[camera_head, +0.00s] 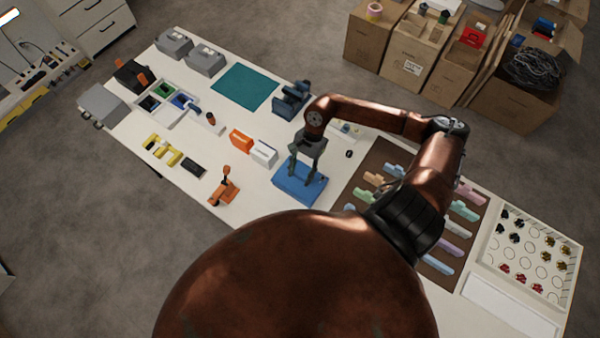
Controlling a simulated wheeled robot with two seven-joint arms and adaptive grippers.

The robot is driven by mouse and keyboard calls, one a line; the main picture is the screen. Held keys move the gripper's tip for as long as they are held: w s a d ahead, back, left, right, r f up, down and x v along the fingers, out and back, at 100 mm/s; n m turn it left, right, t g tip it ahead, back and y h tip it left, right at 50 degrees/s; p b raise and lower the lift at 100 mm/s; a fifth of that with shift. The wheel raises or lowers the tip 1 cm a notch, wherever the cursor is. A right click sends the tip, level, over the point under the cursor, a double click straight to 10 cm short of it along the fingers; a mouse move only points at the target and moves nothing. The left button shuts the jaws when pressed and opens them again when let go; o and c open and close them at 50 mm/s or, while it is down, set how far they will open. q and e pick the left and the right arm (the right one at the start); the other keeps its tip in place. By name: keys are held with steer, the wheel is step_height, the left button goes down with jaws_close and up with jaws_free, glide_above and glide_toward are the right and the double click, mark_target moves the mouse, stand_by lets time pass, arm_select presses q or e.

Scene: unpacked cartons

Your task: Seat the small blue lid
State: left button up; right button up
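A blue, flat, roughly rectangular piece (289,191) lies near the middle of the white table. It looks like the blue lid, possibly on a box of the same colour; at this size I cannot tell lid from box. My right gripper (305,181) points down over it, with its two grey fingers apart and their tips at its top face. I cannot tell whether anything is held between the fingers. Whether the lid sits level or is seated is not clear. My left gripper is not in view.
Just left of the blue piece are a white box (264,153) and an orange box (240,141). An orange tool-like object (224,187) stands near the front edge. A dark blue device (291,98) is behind. A brown mat (351,193) with pastel pieces lies right.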

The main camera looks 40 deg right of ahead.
steer(key=o, duration=0.5)
steer(key=v, duration=1.2)
steer(key=shift+r, duration=0.1)
